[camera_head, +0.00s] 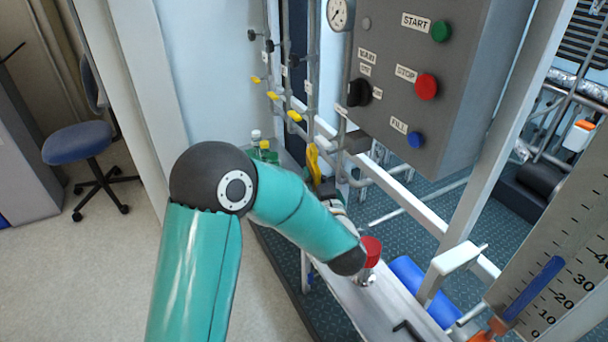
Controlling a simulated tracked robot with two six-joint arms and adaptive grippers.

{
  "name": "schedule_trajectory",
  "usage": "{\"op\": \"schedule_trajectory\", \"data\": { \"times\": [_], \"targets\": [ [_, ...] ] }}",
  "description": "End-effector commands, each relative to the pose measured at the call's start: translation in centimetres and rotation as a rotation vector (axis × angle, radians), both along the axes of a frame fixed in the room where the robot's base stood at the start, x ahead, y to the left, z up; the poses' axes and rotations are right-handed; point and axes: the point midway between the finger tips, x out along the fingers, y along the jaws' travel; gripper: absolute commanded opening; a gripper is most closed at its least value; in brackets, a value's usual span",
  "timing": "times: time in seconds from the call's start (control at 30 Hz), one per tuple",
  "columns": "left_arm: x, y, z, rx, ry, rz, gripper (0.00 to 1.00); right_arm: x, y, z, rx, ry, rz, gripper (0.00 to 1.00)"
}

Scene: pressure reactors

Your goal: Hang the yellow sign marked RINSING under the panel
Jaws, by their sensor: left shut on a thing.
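The grey panel (425,80) hangs at the upper right, with a green START button, a red STOP button, a blue FILL button and a black rotary knob. My left arm reaches up from the bottom and bends right. Its left gripper (326,188) is small and partly hidden behind my forearm, left of and below the panel. It is shut on a narrow yellow thing (313,163), which fits the yellow sign seen nearly edge-on. No lettering can be read on it. The sign stands apart from the panel's lower edge. My right gripper is out of view.
Pipes with yellow valve handles (294,116) and a gauge (340,14) stand left of the panel. A red-capped fitting (371,252) stands by my forearm on a pale beam (375,305). A white post, a blue cylinder (412,280) and a large scale (565,270) are at right.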

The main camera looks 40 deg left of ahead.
Motion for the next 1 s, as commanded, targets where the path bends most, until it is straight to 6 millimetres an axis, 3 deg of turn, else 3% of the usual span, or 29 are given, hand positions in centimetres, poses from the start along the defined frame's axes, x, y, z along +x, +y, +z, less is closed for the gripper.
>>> {"op": "schedule_trajectory", "data": {
  "times": [1.0],
  "targets": [
    [5.6,-2.4,-0.9,-0.001,-0.001,-0.001,0.00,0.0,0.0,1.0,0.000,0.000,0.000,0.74]
  ]
}}
